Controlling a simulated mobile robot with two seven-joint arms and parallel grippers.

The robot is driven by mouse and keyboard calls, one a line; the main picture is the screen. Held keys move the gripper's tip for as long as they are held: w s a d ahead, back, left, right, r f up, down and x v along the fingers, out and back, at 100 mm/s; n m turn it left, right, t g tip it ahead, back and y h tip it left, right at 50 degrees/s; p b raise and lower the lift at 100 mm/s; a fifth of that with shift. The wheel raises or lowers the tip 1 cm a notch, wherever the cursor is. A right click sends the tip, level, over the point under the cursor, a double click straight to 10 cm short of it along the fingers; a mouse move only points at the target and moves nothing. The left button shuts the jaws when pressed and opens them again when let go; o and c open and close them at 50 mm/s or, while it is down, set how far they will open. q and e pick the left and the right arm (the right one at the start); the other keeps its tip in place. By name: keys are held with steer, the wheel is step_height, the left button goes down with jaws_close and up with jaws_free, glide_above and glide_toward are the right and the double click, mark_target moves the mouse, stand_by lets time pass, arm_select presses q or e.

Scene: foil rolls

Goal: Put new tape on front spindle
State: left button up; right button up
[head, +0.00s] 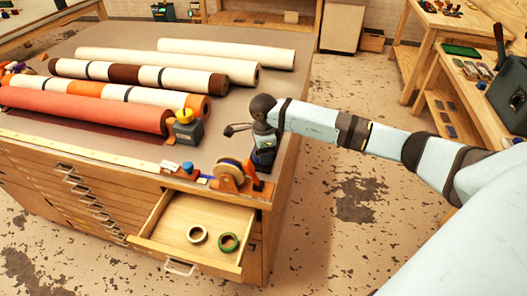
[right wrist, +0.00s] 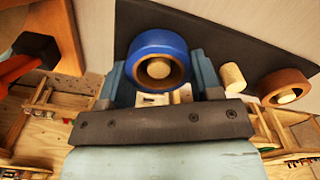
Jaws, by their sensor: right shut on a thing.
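My right gripper (head: 263,150) reaches down at the right edge of the workbench, behind the tape dispenser (head: 232,175) at the near corner. In the right wrist view, its fingers (right wrist: 157,72) are shut on a blue tape roll (right wrist: 150,44). A pale round end shows in the roll's hole; I cannot tell if it is a spindle. A bare wooden spindle (right wrist: 232,77) stands just right of the roll. A brown roll (right wrist: 281,80) sits farther right. My left gripper is not in view.
Long foil rolls (head: 185,66) lie across the workbench (head: 130,40). A grey block with a yellow knob (head: 187,128) stands near its front. The open drawer (head: 165,232) juts out below the dispenser. Clear floor (head: 345,220) lies to the right, beyond it a side table (head: 445,80).

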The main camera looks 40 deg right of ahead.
steer(key=shift+f+b, duration=0.35)
steer(key=shift+f, duration=0.1)
steer(key=o, duration=1)
steer(key=shift+r, duration=0.1)
steer(key=shift+r+p, duration=2.45)
steer(key=shift+r, duration=2.5)
